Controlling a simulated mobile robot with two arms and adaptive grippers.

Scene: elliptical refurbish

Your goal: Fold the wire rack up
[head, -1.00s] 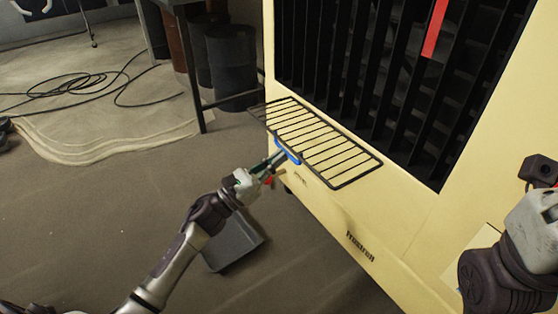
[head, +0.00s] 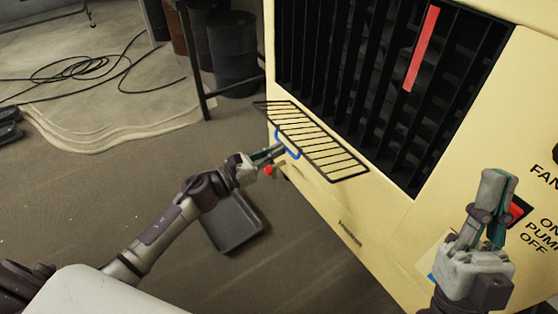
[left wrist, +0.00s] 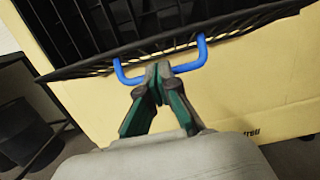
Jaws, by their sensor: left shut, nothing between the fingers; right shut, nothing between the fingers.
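The black wire rack (head: 318,145) sticks out from the front of the yellow cooler, below its black grille. It slopes a little and shows nearly edge-on in the left wrist view (left wrist: 180,42). A blue handle (head: 283,148) hangs from its outer edge, and it also shows in the left wrist view (left wrist: 202,52). My left gripper (head: 280,148) is shut and empty, its fingertips (left wrist: 158,70) at the handle's lower bar. I cannot tell whether they touch it. My right gripper (head: 497,205) is shut and empty, upright in front of the cooler's switch panel.
The yellow cooler (head: 390,235) fills the right side, with a red strip (head: 421,50) on its grille. A red switch (head: 517,210) is beside my right gripper. A grey tray (head: 235,222) lies on the floor below my left arm. Dark barrels (head: 232,52) and a cable (head: 70,68) are further back.

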